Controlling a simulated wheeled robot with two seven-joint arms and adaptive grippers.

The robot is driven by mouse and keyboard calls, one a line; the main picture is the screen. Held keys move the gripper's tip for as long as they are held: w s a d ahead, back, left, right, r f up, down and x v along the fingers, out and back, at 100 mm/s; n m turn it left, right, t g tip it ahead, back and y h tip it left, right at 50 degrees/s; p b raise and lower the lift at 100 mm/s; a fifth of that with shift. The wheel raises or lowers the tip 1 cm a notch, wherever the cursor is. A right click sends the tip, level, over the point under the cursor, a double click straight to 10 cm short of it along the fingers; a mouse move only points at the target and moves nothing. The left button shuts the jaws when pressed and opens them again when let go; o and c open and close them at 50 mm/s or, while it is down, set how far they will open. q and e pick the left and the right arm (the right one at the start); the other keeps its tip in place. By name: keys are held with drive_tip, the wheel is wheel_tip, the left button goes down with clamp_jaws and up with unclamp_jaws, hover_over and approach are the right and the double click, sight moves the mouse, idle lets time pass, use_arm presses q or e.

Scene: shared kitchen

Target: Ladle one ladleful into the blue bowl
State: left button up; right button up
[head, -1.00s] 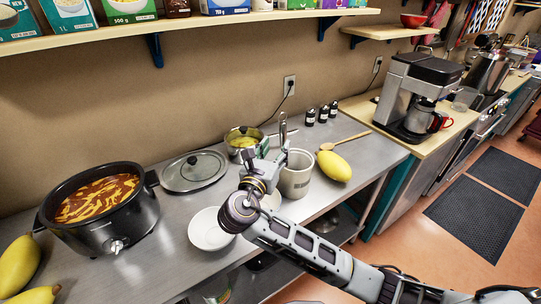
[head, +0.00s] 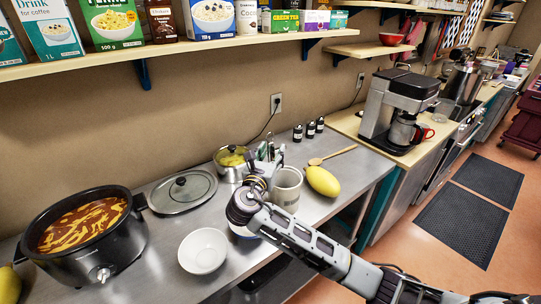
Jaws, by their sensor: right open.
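A black slow cooker (head: 125,245) full of red-orange stew stands at the left of the counter. A white bowl (head: 203,252) stands in front at the middle. A second bowl (head: 243,233) with a bluish tint is mostly hidden behind my right arm, so its colour is hard to confirm. A pale crock (head: 288,190) stands right of my right wrist. My right gripper (head: 268,155) is open at the crock's left rim, by an upright metal handle that I cannot make out clearly. My left gripper is not in view.
A glass lid (head: 183,191) and a small steel pot (head: 232,172) with yellow contents lie behind. A yellow fruit (head: 322,181), a wooden spoon (head: 335,155) and small dark bottles (head: 309,130) are at the right. A loaded shelf (head: 210,46) hangs above.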

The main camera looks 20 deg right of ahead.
sight(270, 148)
drive_tip(key=shift+c, duration=0.4)
clamp_jaws()
drive_tip(key=shift+r, duration=0.1)
drive_tip(key=shift+r+p, duration=0.75)
drive_tip(key=shift+p, duration=0.45)
drive_tip(key=shift+r+p, duration=0.7)
drive_tip(key=shift+r, duration=0.1)
wheel_tip(270, 148, up, 16)
idle(1.7)
idle(0.5)
